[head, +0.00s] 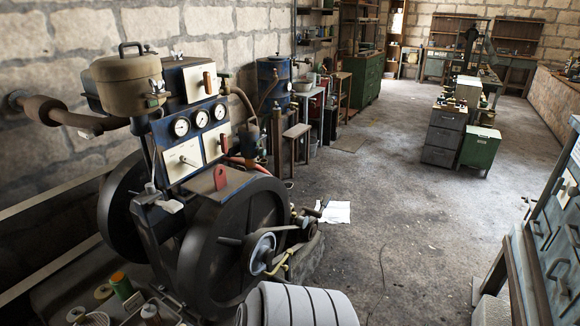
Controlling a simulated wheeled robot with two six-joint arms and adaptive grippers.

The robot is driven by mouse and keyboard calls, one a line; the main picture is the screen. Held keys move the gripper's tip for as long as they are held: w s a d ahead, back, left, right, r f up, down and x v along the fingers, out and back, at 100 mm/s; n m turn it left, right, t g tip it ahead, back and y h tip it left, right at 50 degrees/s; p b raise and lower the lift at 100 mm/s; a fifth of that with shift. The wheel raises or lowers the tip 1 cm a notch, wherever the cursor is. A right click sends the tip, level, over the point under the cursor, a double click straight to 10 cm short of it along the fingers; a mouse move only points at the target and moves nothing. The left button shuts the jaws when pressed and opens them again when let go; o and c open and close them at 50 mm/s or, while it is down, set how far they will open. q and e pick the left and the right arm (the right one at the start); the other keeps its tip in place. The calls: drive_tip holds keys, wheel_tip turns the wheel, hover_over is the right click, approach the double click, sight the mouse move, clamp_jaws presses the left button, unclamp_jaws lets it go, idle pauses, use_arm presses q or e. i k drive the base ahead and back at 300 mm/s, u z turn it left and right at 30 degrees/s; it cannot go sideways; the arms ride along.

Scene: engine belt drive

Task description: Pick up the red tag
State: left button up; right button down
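The red tag (220,177) is a small flat red piece with a rounded top and what looks like a small hole. It stands upright on the dark flat top of the engine (235,184), just below the panel with three round gauges and above the big black flywheel. Nothing covers it from this side. Neither of my grippers can be made out in the head view, and nothing is seen touching the tag.
The black flywheel (205,262) and a smaller belt pulley (262,252) stand below the tag. A tan tank (127,82) and a brown pipe (62,114) are at upper left. Spools (121,286) sit at lower left. Open floor (420,215) lies to the right.

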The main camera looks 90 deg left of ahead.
sight(220, 180)
drive_tip(key=u, duration=1.75)
drive_tip(key=i, duration=2.85)
drive_tip(key=u, duration=1.65)
